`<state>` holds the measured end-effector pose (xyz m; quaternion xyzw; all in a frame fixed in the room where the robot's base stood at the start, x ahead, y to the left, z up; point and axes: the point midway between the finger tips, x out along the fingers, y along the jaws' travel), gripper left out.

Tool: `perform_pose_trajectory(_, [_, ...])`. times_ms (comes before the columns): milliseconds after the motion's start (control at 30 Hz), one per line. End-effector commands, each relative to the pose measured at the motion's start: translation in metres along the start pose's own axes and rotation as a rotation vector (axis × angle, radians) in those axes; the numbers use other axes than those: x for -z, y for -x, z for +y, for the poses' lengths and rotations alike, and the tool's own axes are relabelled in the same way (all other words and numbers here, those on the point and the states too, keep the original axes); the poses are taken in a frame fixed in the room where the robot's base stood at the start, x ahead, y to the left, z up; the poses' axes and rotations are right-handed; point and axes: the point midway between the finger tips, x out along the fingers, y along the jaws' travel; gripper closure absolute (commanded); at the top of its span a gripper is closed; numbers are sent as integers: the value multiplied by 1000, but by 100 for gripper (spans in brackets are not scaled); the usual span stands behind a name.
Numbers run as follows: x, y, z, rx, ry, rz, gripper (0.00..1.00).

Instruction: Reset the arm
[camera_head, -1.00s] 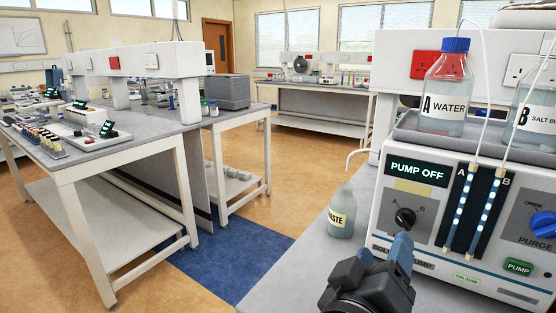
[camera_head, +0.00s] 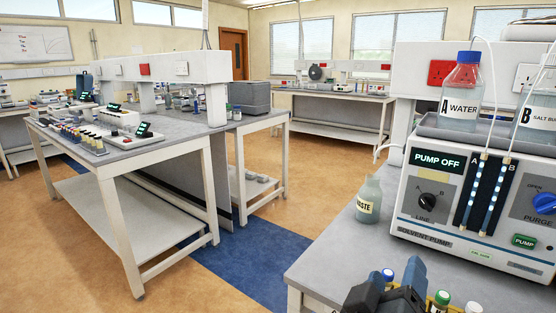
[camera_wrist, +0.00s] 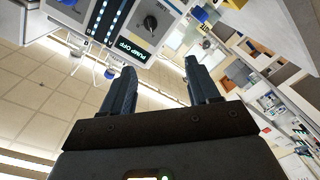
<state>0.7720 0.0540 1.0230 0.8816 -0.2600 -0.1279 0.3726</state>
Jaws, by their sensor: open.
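My gripper (camera_head: 392,280) is at the bottom of the head view, over the near bench at the right and in front of the solvent pump. Its two fingers also show in the wrist view (camera_wrist: 158,90), spread apart with nothing between them. The solvent pump (camera_head: 473,250) stands on the bench, with a "PUMP OFF" display and a dark selector knob (camera_head: 427,201). The knob also shows beyond the fingers in the wrist view (camera_wrist: 150,22). My gripper is apart from the pump.
A waste bottle (camera_head: 368,203) stands left of the pump. Water bottle A (camera_head: 461,100) and salt bottle B (camera_head: 540,115) sit on top. Capped vials (camera_head: 441,299) stand beside my gripper. A long bench (camera_head: 150,158) is at left; blue floor (camera_head: 240,255) lies clear between.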

Motion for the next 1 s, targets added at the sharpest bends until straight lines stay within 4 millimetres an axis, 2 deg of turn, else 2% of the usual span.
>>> perform_pose_trajectory(267, [-31, 10, -22, 107, 13, 17, 40])
perform_pose_trajectory(533, [-83, 34, -49, 277, 0, 38, 40])
perform_pose_trajectory(767, [-150, 86, -66, 489, -83, 54, 40])
perform_pose_trajectory(867, [-174, 112, -64, 563, -145, 57, 40])
perform_pose_trajectory(1000, [-202, 149, -51, 641, -244, 56, 40])
